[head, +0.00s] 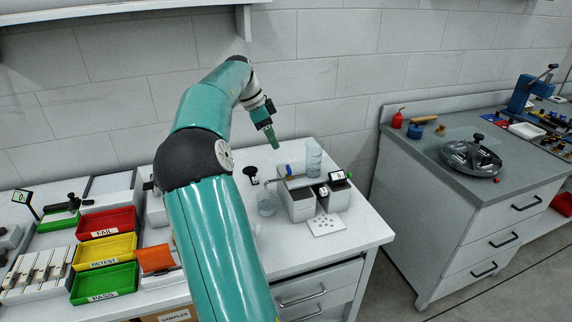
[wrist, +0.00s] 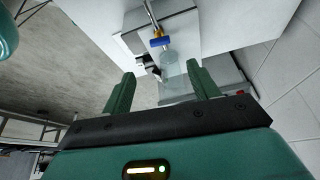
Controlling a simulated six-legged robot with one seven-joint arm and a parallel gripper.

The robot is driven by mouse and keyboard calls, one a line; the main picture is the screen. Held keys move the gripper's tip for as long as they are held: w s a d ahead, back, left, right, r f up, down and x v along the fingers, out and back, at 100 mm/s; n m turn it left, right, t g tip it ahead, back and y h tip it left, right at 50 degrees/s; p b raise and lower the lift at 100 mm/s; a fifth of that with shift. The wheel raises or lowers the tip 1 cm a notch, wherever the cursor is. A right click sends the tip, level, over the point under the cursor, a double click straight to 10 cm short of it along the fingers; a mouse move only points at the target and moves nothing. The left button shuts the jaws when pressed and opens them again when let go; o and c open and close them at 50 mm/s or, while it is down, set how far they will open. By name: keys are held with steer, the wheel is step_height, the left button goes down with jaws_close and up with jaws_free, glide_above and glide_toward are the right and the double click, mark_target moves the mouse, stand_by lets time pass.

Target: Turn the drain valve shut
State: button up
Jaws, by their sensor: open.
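The drain valve shows in the wrist view as a brass body (wrist: 157,32) with a blue lever (wrist: 160,42). The lever looks crosswise to the thin pipe there. In the head view the blue lever (head: 289,170) is small, beside a clear cylinder (head: 313,160) of pale blue liquid on a grey bench unit (head: 298,205). My gripper (head: 273,140) is above and to the left of the valve, pointing down. In the wrist view my gripper (wrist: 160,69) is open and empty, its fingers apart. The valve lies beyond the fingertips, untouched.
A clear beaker (head: 267,203) stands left of the unit. A small display (head: 337,176) and a white plate with holes (head: 326,223) are to the right. Red (head: 106,223), yellow (head: 104,252) and green (head: 105,283) bins sit at left. Bare wall is behind.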

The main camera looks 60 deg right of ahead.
mark_target(288, 168)
steer(key=x, duration=1.2)
